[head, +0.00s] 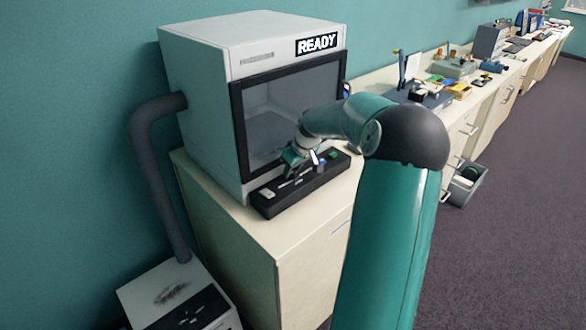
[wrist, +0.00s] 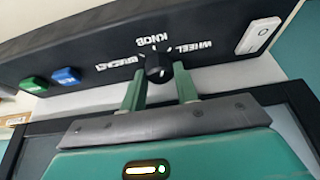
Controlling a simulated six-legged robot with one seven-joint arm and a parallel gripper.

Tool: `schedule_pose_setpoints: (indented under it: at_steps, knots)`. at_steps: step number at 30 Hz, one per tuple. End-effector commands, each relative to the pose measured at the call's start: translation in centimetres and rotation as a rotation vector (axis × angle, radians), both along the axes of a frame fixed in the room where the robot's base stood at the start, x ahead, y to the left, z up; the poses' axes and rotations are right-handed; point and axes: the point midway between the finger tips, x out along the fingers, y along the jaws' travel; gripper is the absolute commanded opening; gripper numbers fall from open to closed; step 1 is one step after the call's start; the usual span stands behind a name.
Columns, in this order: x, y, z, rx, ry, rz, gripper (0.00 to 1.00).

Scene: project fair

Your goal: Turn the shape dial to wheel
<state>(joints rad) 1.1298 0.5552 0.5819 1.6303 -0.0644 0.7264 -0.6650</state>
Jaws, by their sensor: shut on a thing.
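The black shape dial (wrist: 157,68) sits on the dark control panel (head: 272,207) in front of the machine (head: 200,110), whose display reads READY. Labels KNOB, WHEEL and what looks like BRACKET surround the dial, upside down in the wrist view. A small pale mark shows near the dial's KNOB side; its exact pointing is hard to tell. My gripper (wrist: 160,72) has its two green fingers on either side of the dial, shut on it. In the head view my gripper (head: 297,162) is over the panel and hides the dial.
A green button (wrist: 35,84), a blue button (wrist: 66,76) and a white rocker switch (wrist: 258,36) share the panel. The machine's dark window frame (head: 240,130) rises right behind. A grey hose (head: 150,170) runs down on the left. A cluttered counter (head: 375,78) extends to the right.

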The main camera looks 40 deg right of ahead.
Motion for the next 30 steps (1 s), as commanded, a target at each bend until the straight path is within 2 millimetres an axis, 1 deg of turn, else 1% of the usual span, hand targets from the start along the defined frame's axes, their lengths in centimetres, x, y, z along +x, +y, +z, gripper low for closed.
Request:
schedule_pose_setpoints:
  at_steps: [9,15,21,30]
  knots:
    - [0.14,0.29,0.12,-0.003,-0.001,-0.248,0.08]
    - [0.11,0.31,0.04,-0.002,0.0,-0.354,0.08]
    - [0.11,0.29,0.05,-0.001,-0.001,-0.408,0.08]
    - [0.05,0.22,0.02,0.0,0.0,-0.422,0.08]
